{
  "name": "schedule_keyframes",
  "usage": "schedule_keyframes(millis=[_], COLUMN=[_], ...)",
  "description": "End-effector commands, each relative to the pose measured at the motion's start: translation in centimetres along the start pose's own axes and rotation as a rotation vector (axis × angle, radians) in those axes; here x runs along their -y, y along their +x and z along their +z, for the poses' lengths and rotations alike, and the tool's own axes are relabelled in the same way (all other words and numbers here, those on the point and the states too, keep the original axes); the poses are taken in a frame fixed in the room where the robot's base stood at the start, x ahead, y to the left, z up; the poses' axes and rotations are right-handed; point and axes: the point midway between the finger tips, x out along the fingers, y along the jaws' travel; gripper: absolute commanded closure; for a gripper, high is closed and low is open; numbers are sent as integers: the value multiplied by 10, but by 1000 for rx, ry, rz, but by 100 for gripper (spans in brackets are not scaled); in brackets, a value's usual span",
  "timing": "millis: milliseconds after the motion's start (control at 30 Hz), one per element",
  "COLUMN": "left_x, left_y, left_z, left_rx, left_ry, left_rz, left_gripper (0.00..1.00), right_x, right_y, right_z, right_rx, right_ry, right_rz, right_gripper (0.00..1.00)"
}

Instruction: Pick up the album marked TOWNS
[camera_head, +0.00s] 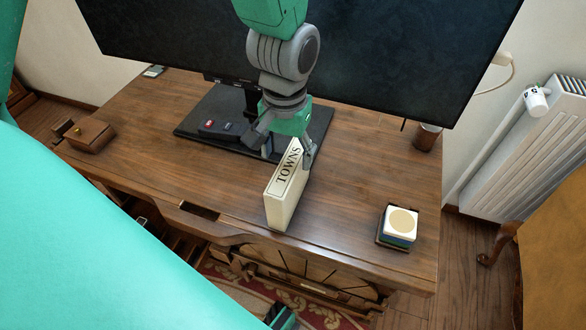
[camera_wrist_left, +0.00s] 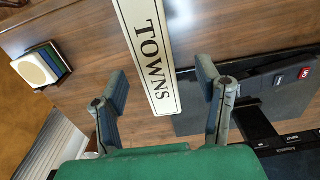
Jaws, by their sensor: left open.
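The cream album marked TOWNS (camera_head: 279,208) stands upright on the wooden desk, with its lettered narrow face up. In the left wrist view the album (camera_wrist_left: 150,50) runs from the top edge down to between the fingers. My left gripper (camera_head: 282,153) is open over the album's far end, with one finger to each side of it in the picture. It also shows in the left wrist view (camera_wrist_left: 163,76), not closed on the album. I cannot tell the exact height of the fingertips against the album's top.
A large monitor (camera_head: 390,50) on a black base (camera_head: 190,125) stands close behind my left gripper. A stack of coasters (camera_head: 400,222) sits at the right, a brown box (camera_head: 90,135) at the left, and a dark cup (camera_head: 427,137) at the back right.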

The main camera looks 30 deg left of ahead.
Motion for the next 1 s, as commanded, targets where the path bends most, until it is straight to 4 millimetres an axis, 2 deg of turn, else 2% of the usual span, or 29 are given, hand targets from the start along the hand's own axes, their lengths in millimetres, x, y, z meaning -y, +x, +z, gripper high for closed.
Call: schedule_keyframes(millis=[33,333,600,867,1000], left_x=[0,-1,-5,-5,-5], left_y=[9,28,67,68,68], left_z=[0,0,0,0,0], left_rx=[1,0,1,-2,-1], left_ry=[1,0,0,0,0], left_rz=[-1,1,2,3,3], left_gripper=[41,41,41,41,91], right_x=[0,0,0,0,0], right_y=[5,13,34,33,33], right_z=[0,1,2,2,2], right_rx=[0,0,0,0,0], right_ry=[0,1,1,1,1], right_rz=[0,1,0,1,1], right_gripper=[60,60,60,60,60])
